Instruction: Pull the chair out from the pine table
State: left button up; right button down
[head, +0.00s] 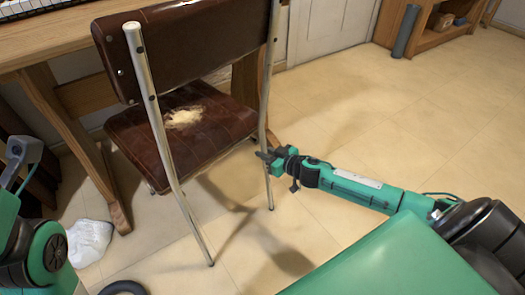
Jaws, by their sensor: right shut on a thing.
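The chair (185,55) has a dark brown backrest and metal tube legs. Its brown seat (150,145) has a worn pale patch. It stands upright with its back toward me, and its seat's far side is close to the pine table (48,38). My right gripper (266,158) is shut on the chair's right metal leg (264,125), a little below seat height. Its fingertips are small and partly merge with the leg. My left arm shows at the left edge, but its gripper is not in view.
A piano keyboard (25,8) lies on the table. A white crumpled bag (88,242) is on the floor at lower left. A wooden shelf unit (440,28) and a grey cylinder (405,30) stand at the back right. The tiled floor right of the chair is clear.

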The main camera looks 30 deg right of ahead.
jog(key=shift+s+d+f+p, duration=0.1)
jog(key=shift+s+d+p, duration=0.15)
jog(key=shift+s, duration=0.9)
jog(key=shift+s+d+f+p, duration=0.1)
jog(key=shift+s+d, duration=0.2)
jog(key=shift+s, duration=0.8)
jog(key=s+d+p, duration=0.3)
jog(key=s+p, duration=0.3)
jog(key=s, duration=0.9)
jog(key=shift+r, duration=0.2)
jog(key=shift+d, duration=0.1)
jog(key=c, duration=1)
grip_release()
jog(key=shift+s, duration=0.1)
